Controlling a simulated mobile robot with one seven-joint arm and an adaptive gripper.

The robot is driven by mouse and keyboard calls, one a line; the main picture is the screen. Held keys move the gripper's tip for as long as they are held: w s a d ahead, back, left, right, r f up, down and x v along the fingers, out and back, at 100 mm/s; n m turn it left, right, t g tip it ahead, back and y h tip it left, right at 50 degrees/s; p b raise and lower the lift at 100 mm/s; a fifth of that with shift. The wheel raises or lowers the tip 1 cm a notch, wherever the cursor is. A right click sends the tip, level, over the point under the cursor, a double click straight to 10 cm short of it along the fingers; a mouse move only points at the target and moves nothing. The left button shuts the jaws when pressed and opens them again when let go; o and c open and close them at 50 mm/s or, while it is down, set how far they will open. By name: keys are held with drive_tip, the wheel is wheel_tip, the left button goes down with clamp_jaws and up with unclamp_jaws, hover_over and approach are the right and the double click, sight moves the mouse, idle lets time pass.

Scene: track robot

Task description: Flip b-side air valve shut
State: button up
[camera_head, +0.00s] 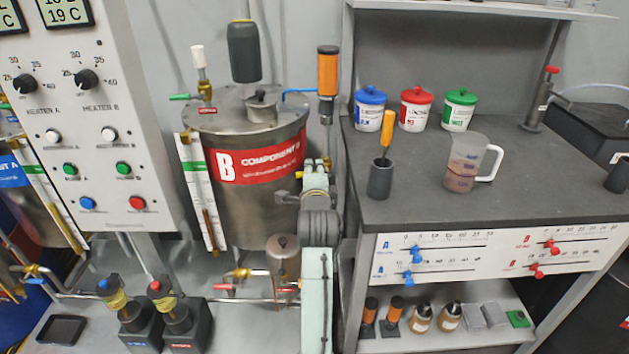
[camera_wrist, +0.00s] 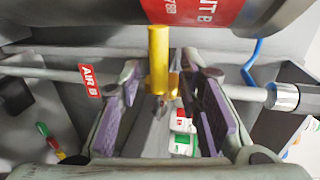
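In the wrist view a red "AIR B" label (camera_wrist: 90,82) hangs on a grey horizontal pipe. An upright yellow-brass piece (camera_wrist: 158,60) stands at the middle of that pipe line; I cannot tell if it is the valve's handle or its body. My gripper (camera_wrist: 170,112) is open, its purple-padded fingers on either side of the brass piece with gaps visible. Nothing is held. In the head view my gripper (camera_head: 315,180) is beside the right side of the Component B tank (camera_head: 243,205). My own arm covers part of this area there, and the valve's position is unclear.
The dark workbench (camera_head: 420,205) lies close on the right, with lidded cups and a measuring jug (camera_head: 468,165). Red-handled piping (camera_head: 245,280) runs low before the tank.

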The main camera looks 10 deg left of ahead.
drive_tip(key=v, duration=1.1)
drive_tip(key=shift+s, duration=0.3)
drive_tip(key=shift+d, duration=0.15)
